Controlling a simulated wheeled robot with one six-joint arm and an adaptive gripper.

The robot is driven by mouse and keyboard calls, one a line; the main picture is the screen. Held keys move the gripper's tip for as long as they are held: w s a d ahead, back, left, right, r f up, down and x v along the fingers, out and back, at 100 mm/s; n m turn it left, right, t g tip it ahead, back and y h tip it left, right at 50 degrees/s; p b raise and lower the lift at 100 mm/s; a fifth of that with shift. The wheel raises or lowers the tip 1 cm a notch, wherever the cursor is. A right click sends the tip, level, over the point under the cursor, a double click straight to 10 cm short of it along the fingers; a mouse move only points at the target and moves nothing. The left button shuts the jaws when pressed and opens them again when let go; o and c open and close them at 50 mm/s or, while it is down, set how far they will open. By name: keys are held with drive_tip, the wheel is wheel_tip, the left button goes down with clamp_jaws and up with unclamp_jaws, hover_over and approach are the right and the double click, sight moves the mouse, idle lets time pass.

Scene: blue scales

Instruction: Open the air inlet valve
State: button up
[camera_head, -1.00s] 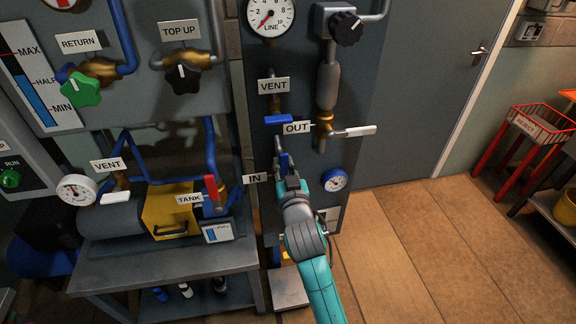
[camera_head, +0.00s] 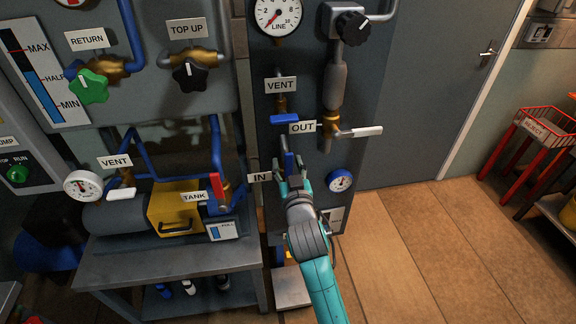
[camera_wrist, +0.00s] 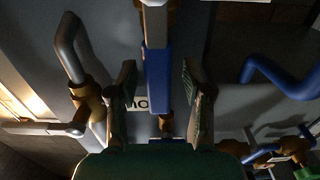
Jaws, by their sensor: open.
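The air inlet valve is at the IN label (camera_head: 260,177) on the grey panel. Its blue lever (camera_head: 287,159) points upward, and my gripper (camera_head: 290,172) is right at it. In the wrist view, the blue lever (camera_wrist: 158,78) stands between the two fingers of my gripper (camera_wrist: 160,85). The fingers are open, with a gap on each side of the lever. The valve body is mostly hidden behind my gripper in the head view.
The OUT valve's white lever (camera_head: 358,132) sticks out to the right above my gripper. The VENT valve's blue handle (camera_head: 284,119) is above too. A blue-rimmed gauge (camera_head: 340,181) is close on the right. The red TANK lever (camera_head: 217,186) is to the left.

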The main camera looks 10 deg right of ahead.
drive_tip(key=s, duration=1.2)
idle(0.3)
drive_tip(key=s+d+f+n+g+y, duration=0.1)
drive_tip(key=s+d+f, duration=0.2)
drive_tip(key=s+f, duration=0.5)
drive_tip(key=s+d+f+g, duration=0.15)
drive_tip(key=s+f, duration=0.35)
drive_tip(key=s, duration=0.8)
drive_tip(key=s+d+r, duration=0.1)
drive_tip(key=s, duration=0.9)
drive_tip(key=s+d+r+m+h, duration=0.1)
drive_tip(key=s+d, duration=0.1)
drive_tip(key=s, duration=0.8)
drive_tip(key=shift+s+d+g, duration=0.3)
drive_tip(key=shift+g, duration=0.05)
